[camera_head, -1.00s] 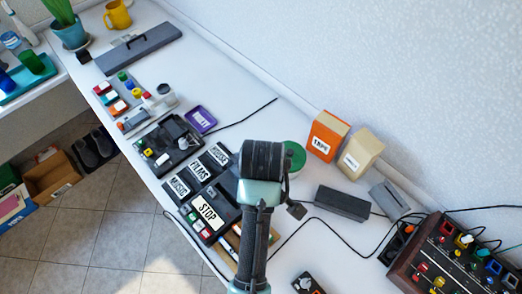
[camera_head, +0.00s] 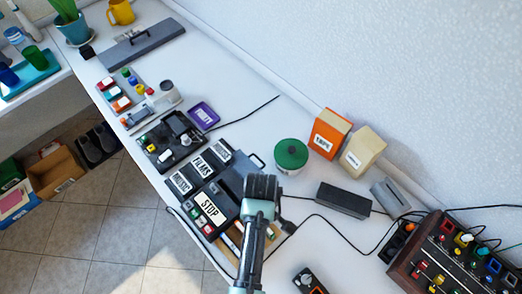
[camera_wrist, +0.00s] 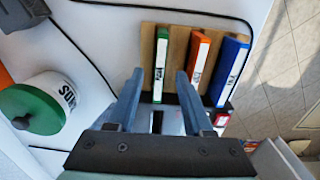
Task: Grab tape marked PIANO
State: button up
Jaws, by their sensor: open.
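A wooden rack (camera_wrist: 177,45) with green, orange and blue tapes shows in the wrist view. The green tape (camera_wrist: 160,60) stands at the left, the orange tape (camera_wrist: 199,60) in the middle and the blue tape (camera_wrist: 229,70) at the right. Their white spine labels are too small to read, so I cannot tell which is marked PIANO. My gripper (camera_wrist: 160,74) is open and empty, its fingers on either side of the green tape's line of view; whether they reach it is unclear. In the head view my arm partly hides the rack (camera_head: 230,240).
A green-lidded tin (camera_head: 291,155) stands close by my gripper. A black device with a STOP label (camera_head: 211,210) lies to the left. Orange (camera_head: 329,133) and beige (camera_head: 362,150) boxes stand near the wall. A control panel (camera_head: 455,255) sits at the right. Cables cross the table.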

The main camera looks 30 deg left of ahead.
notch_tip(320, 180, down, 2)
jog(key=shift+f, duration=0.1)
grip_shut()
dwell(0.4)
